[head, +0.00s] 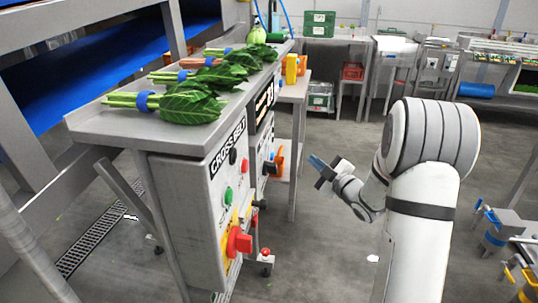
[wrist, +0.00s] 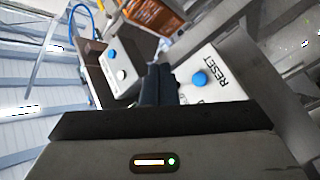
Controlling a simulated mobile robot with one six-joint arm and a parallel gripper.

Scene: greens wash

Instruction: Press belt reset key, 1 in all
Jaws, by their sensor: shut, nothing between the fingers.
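A blue round button (wrist: 200,78) sits on a pale panel face marked RESET, to the right of my fingertips in the wrist view. A second pale box with another blue button (wrist: 112,54) and a white button (wrist: 121,75) shows to the left of the fingers. My gripper (wrist: 158,82) is shut and empty, its dark fingers together. In the head view my gripper (head: 316,162) is right of the CROSS BELT cabinet (head: 197,190), with a visible gap between them. I cannot tell which control in the head view is the RESET button.
The cabinet carries green, red and black controls and a large red knob (head: 239,241) on yellow. Bunches of leafy greens (head: 193,103) with blue bands lie on the steel top. The floor (head: 320,235) between cabinet and arm is open. Benches with crates stand behind.

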